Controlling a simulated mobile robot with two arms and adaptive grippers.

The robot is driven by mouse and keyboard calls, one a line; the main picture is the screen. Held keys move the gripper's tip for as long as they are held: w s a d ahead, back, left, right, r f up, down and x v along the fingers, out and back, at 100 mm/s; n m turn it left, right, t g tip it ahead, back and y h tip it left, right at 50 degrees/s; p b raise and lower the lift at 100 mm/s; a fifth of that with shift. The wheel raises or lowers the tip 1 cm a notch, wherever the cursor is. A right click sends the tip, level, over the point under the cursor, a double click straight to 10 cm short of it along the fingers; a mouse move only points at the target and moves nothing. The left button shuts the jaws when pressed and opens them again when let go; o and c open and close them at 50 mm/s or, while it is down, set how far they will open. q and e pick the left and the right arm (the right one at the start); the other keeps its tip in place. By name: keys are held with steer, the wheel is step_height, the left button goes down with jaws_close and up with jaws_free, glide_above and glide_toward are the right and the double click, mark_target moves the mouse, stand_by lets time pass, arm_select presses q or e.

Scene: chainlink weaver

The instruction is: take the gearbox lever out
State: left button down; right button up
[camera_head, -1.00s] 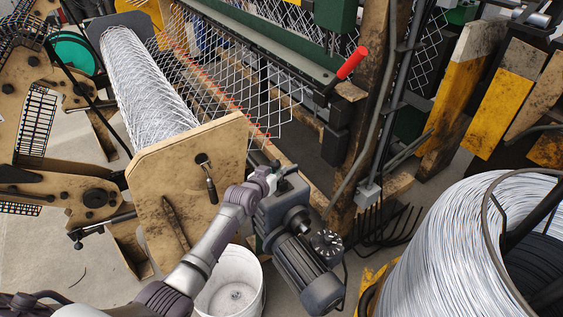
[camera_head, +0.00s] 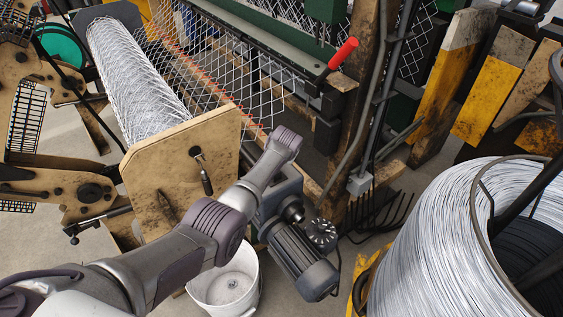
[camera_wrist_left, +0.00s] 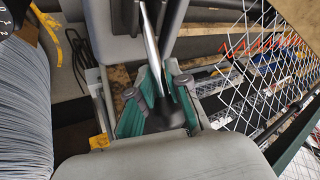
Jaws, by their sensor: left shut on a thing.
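The gearbox lever (camera_wrist_left: 150,42), a thin silver rod with a dark rounded end (camera_wrist_left: 164,117), shows in the left wrist view between the fingers. My left gripper (camera_wrist_left: 153,95), with teal finger pads, is shut on it. In the head view my left arm reaches over the grey gearbox (camera_head: 282,193), which has a motor (camera_head: 300,262) below it. The gripper and lever are hidden behind my wrist there. I cannot tell whether the lever is still seated in the gearbox. My right gripper is not in view.
A wooden end plate (camera_head: 180,170) with a handle stands left of the gearbox, by a roll of wire mesh (camera_head: 135,80). A white bucket (camera_head: 225,285) sits below. A large wire coil (camera_head: 435,240) is at right. A red-handled lever (camera_head: 343,53) is on the machine behind.

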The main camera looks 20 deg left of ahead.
arm_select(q)
steer(key=shift+w+d+r+b, duration=0.1)
steer(key=shift+w+r+b, duration=0.2)
steer(key=shift+w+r, duration=0.1)
steer(key=shift+r, duration=0.1)
steer(key=c, duration=1.1)
jaws_free()
steer(key=shift+w+d, duration=0.1)
steer(key=shift+o, duration=0.2)
steer(key=shift+f, duration=0.3)
steer(key=shift+s, duration=0.25)
steer(key=v, duration=1.1)
steer(key=shift+d+r, duration=0.25)
steer(key=shift+r, duration=0.25)
